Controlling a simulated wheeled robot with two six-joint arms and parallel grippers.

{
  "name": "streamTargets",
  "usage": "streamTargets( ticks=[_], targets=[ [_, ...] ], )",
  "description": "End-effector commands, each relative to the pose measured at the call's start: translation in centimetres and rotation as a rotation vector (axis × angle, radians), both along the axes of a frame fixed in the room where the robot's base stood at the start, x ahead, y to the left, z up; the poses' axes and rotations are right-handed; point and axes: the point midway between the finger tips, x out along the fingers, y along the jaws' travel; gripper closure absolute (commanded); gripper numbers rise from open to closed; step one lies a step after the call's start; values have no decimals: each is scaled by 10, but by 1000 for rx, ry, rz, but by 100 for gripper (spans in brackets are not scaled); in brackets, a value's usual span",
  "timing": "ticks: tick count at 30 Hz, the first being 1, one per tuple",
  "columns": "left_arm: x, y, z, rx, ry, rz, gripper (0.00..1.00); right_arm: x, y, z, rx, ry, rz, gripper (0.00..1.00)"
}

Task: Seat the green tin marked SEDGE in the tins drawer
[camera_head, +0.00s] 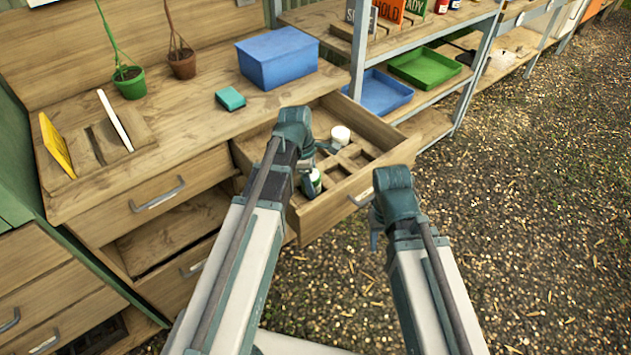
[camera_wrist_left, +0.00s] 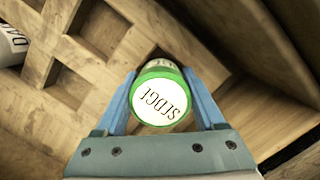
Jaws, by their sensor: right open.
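The green tin marked SEDGE (camera_wrist_left: 164,98) has a white lid face and a green rim. It is between the two blue fingers of my left gripper (camera_wrist_left: 160,92), which look closed on its sides. In the head view the tin (camera_head: 315,181) shows low beside my left gripper (camera_head: 312,168), over the open tins drawer (camera_head: 375,160). The drawer has square wooden compartments, and a dark one shows just beyond the tin. I cannot tell whether the tin's base is inside a compartment. My right gripper (camera_head: 377,228) is open and empty, just outside the drawer's front.
A white-lidded tin (camera_head: 340,134) stands in the drawer; a part-seen marked tin (camera_wrist_left: 12,45) is at the wrist view's left edge. A blue box (camera_head: 278,58) and teal block (camera_head: 230,99) sit on the bench. Shelves with blue (camera_head: 380,93) and green trays (camera_head: 425,68) stand behind.

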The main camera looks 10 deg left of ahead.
Motion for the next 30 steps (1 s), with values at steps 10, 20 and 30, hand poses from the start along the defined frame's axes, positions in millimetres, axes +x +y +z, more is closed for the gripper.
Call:
streamTargets(
  ticks=[10, 20, 30],
  targets=[
    [-1, 7, 5, 31, -12, -5, 0, 0, 0, 6, 0, 0, 0, 50],
    [-11, 7, 55, 23, -11, -5, 0, -1, 0, 56, 0, 0, -1, 50],
    [-18, 8, 109, 12, -18, -7, 0, -3, -1, 110, 0, 0, -1, 50]
  ],
)
